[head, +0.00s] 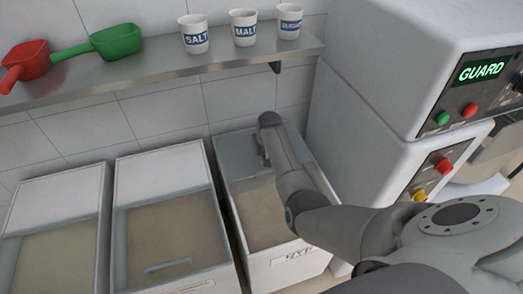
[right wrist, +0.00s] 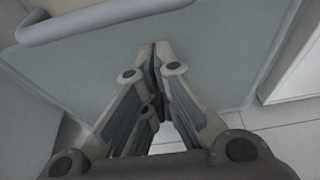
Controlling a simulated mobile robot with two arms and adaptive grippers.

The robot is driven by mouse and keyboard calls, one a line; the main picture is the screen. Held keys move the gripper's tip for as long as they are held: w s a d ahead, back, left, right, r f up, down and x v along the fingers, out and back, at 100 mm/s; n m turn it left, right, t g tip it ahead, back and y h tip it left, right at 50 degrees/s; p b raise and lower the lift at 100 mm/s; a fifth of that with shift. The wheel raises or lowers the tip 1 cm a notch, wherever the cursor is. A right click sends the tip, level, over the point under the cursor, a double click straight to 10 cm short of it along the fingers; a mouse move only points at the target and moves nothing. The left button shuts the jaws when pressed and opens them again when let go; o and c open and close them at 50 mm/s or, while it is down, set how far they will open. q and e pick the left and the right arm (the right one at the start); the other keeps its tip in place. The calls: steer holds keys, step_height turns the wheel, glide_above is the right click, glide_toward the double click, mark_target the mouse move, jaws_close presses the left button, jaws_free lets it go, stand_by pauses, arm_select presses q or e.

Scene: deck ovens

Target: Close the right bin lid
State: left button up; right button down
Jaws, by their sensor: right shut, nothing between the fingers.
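The right bin (head: 268,262) is a white box with a pale brown content, and its top is open toward the front. Its clear grey lid (head: 236,153) stands raised at the back of the bin, near the wall. My right gripper (head: 264,161) is at the lid, mostly hidden by my own arm in the head view. In the right wrist view the right gripper (right wrist: 155,52) is shut and empty, its fingertips at the lid panel (right wrist: 225,60); I cannot tell whether they touch. The lid's bar handle (right wrist: 105,18) is at upper left there. My left gripper is not in view.
A middle bin (head: 160,175) and a left bin (head: 60,195) stand to the left, with clear lids down. A steel shelf (head: 150,75) above holds scoops and white cups. A white machine (head: 385,70) stands close on the right.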

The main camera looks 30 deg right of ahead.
steer(key=shift+s+a+r+p, duration=0.2)
steer(key=shift+s+p, duration=0.1)
steer(key=shift+s, duration=0.4)
steer(key=shift+s+a+r+p, duration=0.1)
steer(key=shift+s+r+p, duration=0.15)
steer(key=shift+s, duration=0.4)
